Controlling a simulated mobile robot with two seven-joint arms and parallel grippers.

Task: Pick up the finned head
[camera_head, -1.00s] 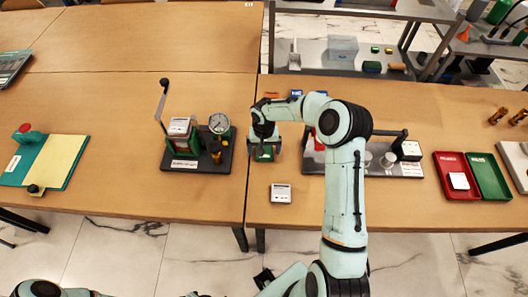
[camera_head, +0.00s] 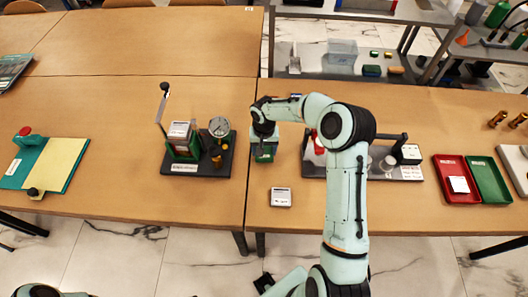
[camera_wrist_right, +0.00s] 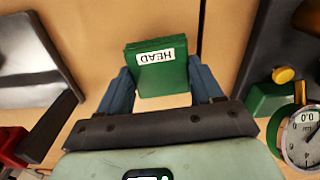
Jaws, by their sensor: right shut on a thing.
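The finned head is a green block (camera_wrist_right: 172,77) with a white label reading HEAD in the right wrist view. It sits between the blue-grey fingers of my right gripper (camera_wrist_right: 161,88), which is shut on it. In the head view my right gripper (camera_head: 264,139) is over the table near the seam, with the green head (camera_head: 264,153) showing just below it. Its fins are not clear, and I cannot tell how far it is off the table. At the bottom edge a dark end piece shows; I cannot make out my left gripper.
A gauge stand (camera_head: 225,152) with a lever and dial is to the left. A small white-topped block (camera_head: 281,197) lies in front. To the right are a grey fixture plate (camera_head: 410,173), a red tray (camera_head: 447,190) and a green tray (camera_head: 490,185). The table's front right is clear.

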